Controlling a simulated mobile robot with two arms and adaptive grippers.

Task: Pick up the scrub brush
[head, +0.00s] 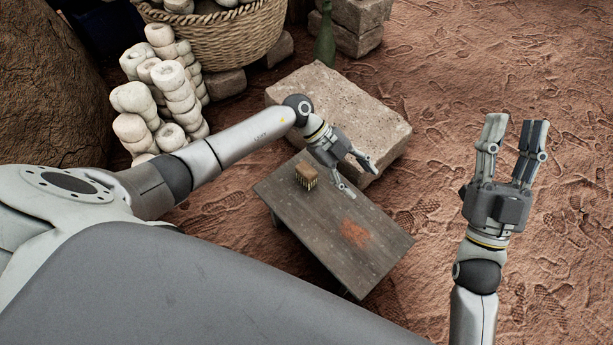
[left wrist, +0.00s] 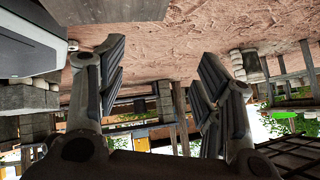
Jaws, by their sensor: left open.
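The scrub brush (head: 306,174), a small brown block with pale bristles below it, sits on the low wooden table (head: 318,232) near its far left edge. My left gripper (head: 359,178) is open and empty above the table, just to the right of the brush and apart from it. In the left wrist view my left gripper (left wrist: 161,55) shows two spread fingers with nothing between them; the brush does not show there. My right gripper (head: 515,121) is open and empty, raised to the right of the table.
A large stone slab (head: 345,115) lies right behind the table. White stacked pieces (head: 165,95) and a wicker basket (head: 225,35) stand at the back left. A reddish patch (head: 355,233) marks the tabletop. A green bottle (head: 325,40) stands at the back. Bare ground lies to the right.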

